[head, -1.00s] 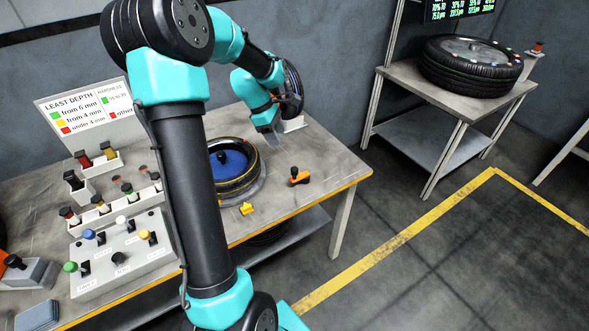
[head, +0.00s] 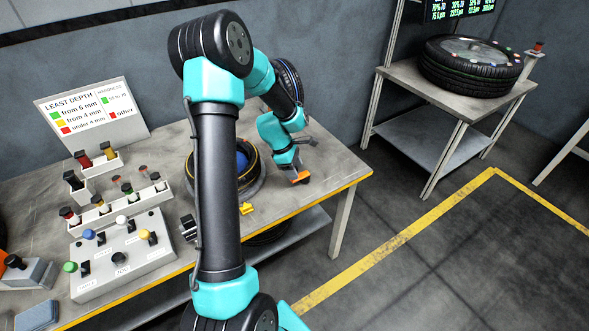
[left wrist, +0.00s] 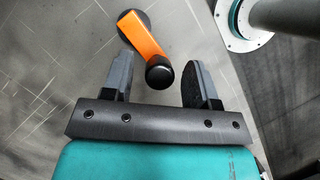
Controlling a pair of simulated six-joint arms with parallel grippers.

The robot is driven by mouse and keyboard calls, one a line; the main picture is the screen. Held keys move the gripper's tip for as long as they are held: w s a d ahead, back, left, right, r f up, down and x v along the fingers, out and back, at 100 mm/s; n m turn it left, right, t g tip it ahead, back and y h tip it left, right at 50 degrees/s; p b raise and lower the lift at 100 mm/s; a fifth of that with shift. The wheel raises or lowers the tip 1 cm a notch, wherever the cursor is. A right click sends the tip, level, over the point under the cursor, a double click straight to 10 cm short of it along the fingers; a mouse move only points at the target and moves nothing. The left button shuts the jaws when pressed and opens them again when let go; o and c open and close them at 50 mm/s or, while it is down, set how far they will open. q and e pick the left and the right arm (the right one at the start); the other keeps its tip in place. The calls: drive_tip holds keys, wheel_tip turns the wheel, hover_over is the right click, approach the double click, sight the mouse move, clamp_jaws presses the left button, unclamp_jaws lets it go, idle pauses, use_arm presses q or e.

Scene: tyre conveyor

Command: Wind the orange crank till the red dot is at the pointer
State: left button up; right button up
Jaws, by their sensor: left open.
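The orange crank (head: 299,178) sits on the bench top near its right front edge, with a black knob. In the left wrist view the orange crank arm (left wrist: 143,36) runs from a black hub down to the knob (left wrist: 159,73). My left gripper (head: 297,167) is open and low over the crank. In the left wrist view its two fingers (left wrist: 160,76) stand on either side of the knob, with gaps on both sides. A yellow piece (head: 246,208), perhaps the pointer, is in front of the tyre (head: 258,184). I cannot make out the red dot. My right gripper is not seen.
My left arm hides part of the tyre. A control box (head: 125,255) with coloured buttons and small bins (head: 118,207) fill the left of the bench. A second tyre (head: 470,75) lies on a stand (head: 440,100) at the back right. The floor between is free.

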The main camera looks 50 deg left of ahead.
use_arm(q)
drive_tip(key=shift+d+f, duration=0.1)
drive_tip(key=shift+f, duration=0.05)
drive_tip(key=c, duration=0.9)
drive_tip(key=shift+w+m, duration=0.1)
drive_tip(key=shift+m, duration=0.2)
